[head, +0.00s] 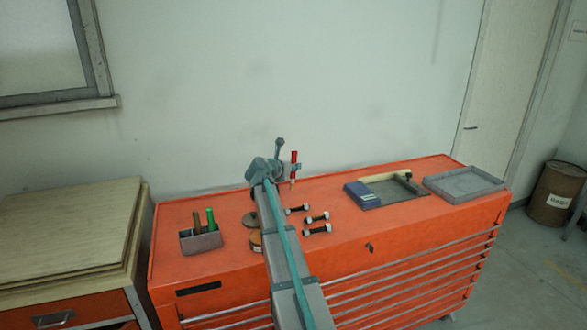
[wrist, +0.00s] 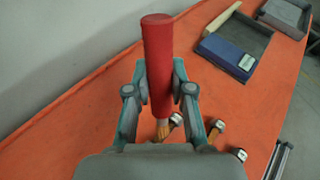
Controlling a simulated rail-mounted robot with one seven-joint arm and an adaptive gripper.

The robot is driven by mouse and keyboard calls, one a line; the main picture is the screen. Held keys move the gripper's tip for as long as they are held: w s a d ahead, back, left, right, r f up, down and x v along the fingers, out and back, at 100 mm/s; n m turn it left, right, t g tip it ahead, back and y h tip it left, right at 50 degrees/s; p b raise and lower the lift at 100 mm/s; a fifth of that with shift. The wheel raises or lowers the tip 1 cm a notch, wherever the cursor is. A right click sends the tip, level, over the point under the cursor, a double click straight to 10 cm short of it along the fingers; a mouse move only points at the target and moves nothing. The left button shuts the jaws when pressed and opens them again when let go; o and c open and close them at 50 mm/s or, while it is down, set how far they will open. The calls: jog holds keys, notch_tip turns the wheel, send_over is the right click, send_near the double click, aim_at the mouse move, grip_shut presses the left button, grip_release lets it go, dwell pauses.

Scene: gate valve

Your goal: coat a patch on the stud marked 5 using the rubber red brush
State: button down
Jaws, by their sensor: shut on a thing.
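My gripper (head: 288,170) is shut on the red brush (head: 294,157) and holds it upright above the orange cabinet top. In the wrist view the fingers of my gripper (wrist: 160,88) clasp the red handle of the brush (wrist: 158,50) from both sides. Its tan bristles point down beside the nearest stud (wrist: 175,119); whether they touch is unclear. Three dark studs with pale ends lie on the cabinet: a back one (head: 297,209), a middle one (head: 317,217) and a front one (head: 317,229). Their numbers are not legible, so I cannot tell which is 5.
A grey holder (head: 201,242) with green and brown handles stands at the left. Round brown items are partly hidden by my arm. The wall is behind the cabinet.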

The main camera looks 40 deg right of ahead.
dwell(0.5)
jog(key=shift+w+a+f, duration=0.1)
jog(key=shift+a+f, duration=0.15)
jog(key=shift+a, duration=0.25)
jog(key=shift+w+a+f, duration=0.1)
jog(key=shift+a+f, duration=0.1)
jog(key=shift+a, duration=0.3)
